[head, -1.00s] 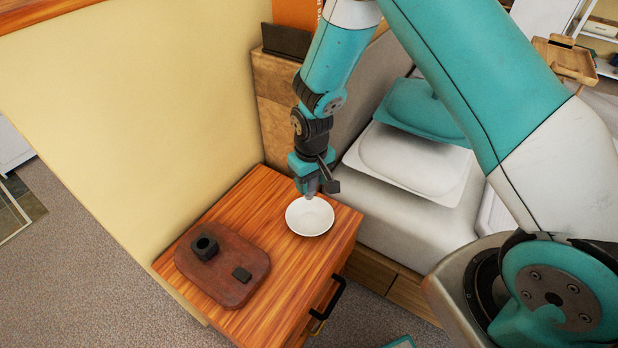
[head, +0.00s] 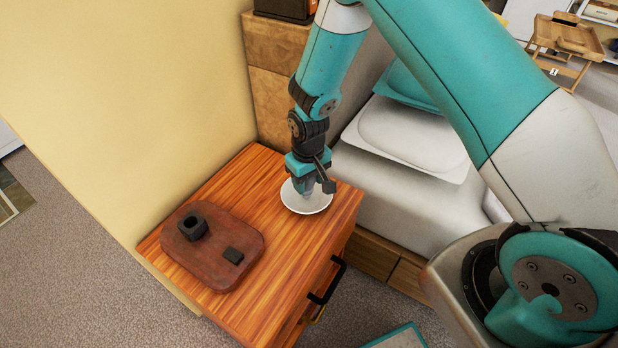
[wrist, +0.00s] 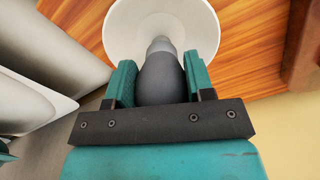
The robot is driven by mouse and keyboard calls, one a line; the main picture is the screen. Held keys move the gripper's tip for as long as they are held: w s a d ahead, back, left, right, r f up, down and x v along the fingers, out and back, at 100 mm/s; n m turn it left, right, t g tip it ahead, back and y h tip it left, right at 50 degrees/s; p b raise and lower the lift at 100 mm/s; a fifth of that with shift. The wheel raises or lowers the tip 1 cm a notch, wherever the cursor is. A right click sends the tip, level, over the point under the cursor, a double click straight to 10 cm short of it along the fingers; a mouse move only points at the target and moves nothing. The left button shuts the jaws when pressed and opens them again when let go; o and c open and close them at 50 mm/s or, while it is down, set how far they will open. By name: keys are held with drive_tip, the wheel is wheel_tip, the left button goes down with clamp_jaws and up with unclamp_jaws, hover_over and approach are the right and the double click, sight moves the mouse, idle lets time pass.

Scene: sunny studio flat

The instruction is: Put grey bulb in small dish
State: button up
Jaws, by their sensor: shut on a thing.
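The grey bulb (wrist: 162,77) is between the two teal fingers of my gripper (wrist: 160,82) in the wrist view, its narrow end pointing toward the dish. My gripper (head: 306,190) is shut on it, right over the small dish. The small white dish (head: 316,207) stands on the wooden nightstand, and its rim also shows in the wrist view (wrist: 207,30). In the head view the bulb is mostly hidden by my gripper. I cannot tell whether the bulb touches the dish.
A reddish-brown board (head: 200,268) on the nightstand (head: 285,255) holds a dark hollow block (head: 193,227) and a small dark square (head: 233,255). A bed with white and teal cushions (head: 410,135) stands at the right. A yellow wall (head: 130,100) borders the left.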

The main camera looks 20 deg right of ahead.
drive_tip(key=o, duration=1)
drive_tip(key=shift+r, duration=0.15)
wheel_tip(320, 180, up, 7)
drive_tip(key=p, duration=0.5)
drive_tip(key=shift+p, duration=0.35)
